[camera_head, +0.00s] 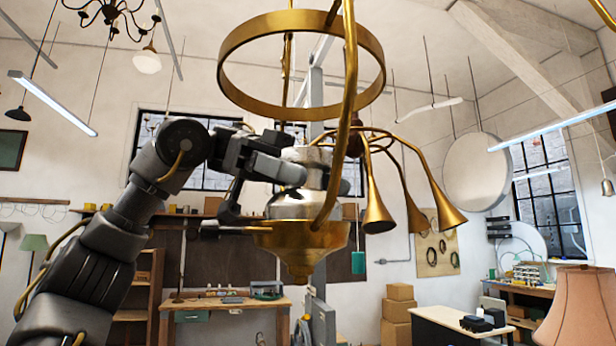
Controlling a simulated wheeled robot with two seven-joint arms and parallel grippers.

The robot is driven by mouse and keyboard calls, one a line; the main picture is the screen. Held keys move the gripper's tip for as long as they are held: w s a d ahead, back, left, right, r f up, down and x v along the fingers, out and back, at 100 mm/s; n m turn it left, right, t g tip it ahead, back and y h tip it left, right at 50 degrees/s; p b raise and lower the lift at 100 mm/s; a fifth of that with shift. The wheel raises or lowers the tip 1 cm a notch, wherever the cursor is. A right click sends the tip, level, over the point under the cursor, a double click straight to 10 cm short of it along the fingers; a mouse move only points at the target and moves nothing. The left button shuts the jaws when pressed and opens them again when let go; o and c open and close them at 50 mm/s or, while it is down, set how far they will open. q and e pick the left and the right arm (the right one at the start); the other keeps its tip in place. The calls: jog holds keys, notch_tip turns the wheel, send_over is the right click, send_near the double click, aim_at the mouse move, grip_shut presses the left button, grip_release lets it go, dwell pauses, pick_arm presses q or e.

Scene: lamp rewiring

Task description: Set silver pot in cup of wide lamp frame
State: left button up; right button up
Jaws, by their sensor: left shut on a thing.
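The wide lamp frame hangs in the middle of the head view. It has a large brass ring (235,42) on top, curved brass rods, and a brass cup (300,262) with a pointed bottom. The silver pot (290,206) is upright at the cup, inside the rods. Its lower edge is at the cup's rim; I cannot tell whether it rests there or hovers just above. My left gripper (262,190) reaches in from the left and is shut on the silver pot. A brass rod crosses in front of the pot. My right gripper is not in view.
A brass lamp with several trumpet-shaped arms (400,195) hangs close behind the frame on the right. A pinkish lampshade (580,305) stands at the lower right. A wooden workbench (225,306) is farther back. Open air lies left of the ring.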

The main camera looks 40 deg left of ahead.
pick_arm(q)
jog(key=shift+s, duration=0.1)
jog(key=shift+f, duration=0.15)
dwell(0.4)
jog(key=o, duration=1.5)
